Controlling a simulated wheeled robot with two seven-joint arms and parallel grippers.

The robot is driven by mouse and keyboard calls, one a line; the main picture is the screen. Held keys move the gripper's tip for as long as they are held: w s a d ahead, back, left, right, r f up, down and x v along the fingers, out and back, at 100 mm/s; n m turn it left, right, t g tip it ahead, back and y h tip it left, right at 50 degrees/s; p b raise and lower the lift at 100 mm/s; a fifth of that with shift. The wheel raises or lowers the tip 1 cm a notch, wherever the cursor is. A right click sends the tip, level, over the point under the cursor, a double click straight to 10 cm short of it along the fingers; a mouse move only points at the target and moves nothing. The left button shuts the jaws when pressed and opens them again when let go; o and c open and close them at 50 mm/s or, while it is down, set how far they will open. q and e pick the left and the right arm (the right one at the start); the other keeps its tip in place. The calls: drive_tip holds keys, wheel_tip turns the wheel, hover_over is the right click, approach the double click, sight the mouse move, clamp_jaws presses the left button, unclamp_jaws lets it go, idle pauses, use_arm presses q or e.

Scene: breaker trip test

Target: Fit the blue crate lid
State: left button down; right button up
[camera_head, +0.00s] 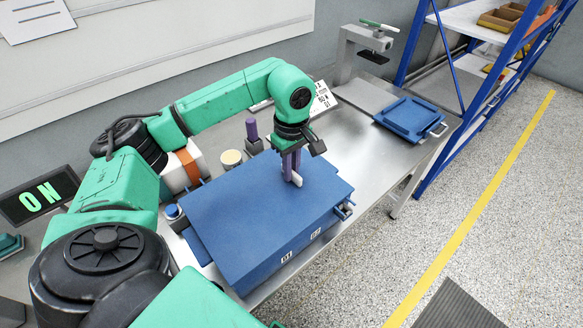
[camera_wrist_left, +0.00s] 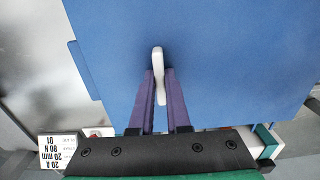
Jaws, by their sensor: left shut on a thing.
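A flat blue lid (camera_head: 235,210) lies level over the blue crate (camera_head: 300,253), whose front side carries white labels. My left gripper (camera_head: 291,172) points down at the lid's right-hand part, with its purple fingers shut on the white upright handle (camera_head: 297,181). In the left wrist view the handle (camera_wrist_left: 158,75) stands between the fingers and the blue lid (camera_wrist_left: 220,60) fills most of the picture. The lid hides the crate's inside. I cannot tell whether the lid is fully seated or slightly above the rim. My right gripper is not in view.
A smaller blue tray-like piece (camera_head: 408,118) lies at the bench's far right end. Bare bench lies right of the crate.

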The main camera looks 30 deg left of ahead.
use_arm(q)
drive_tip(key=shift+r, duration=0.1)
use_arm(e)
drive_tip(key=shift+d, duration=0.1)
use_arm(q)
drive_tip(key=c, duration=0.9)
unclamp_jaws()
drive_tip(key=shift+c, duration=0.2)
drive_tip(key=shift+o, duration=0.6)
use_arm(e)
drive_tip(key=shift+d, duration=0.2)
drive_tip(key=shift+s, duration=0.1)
use_arm(q)
wheel_tip(320, 180, up, 8)
drive_tip(key=shift+r+b, duration=0.1)
drive_tip(key=shift+b, duration=0.2)
wheel_tip(320, 180, up, 6)
drive_tip(key=p, duration=0.2)
drive_tip(key=shift+r+p, duration=0.15)
drive_tip(key=shift+p, duration=0.25)
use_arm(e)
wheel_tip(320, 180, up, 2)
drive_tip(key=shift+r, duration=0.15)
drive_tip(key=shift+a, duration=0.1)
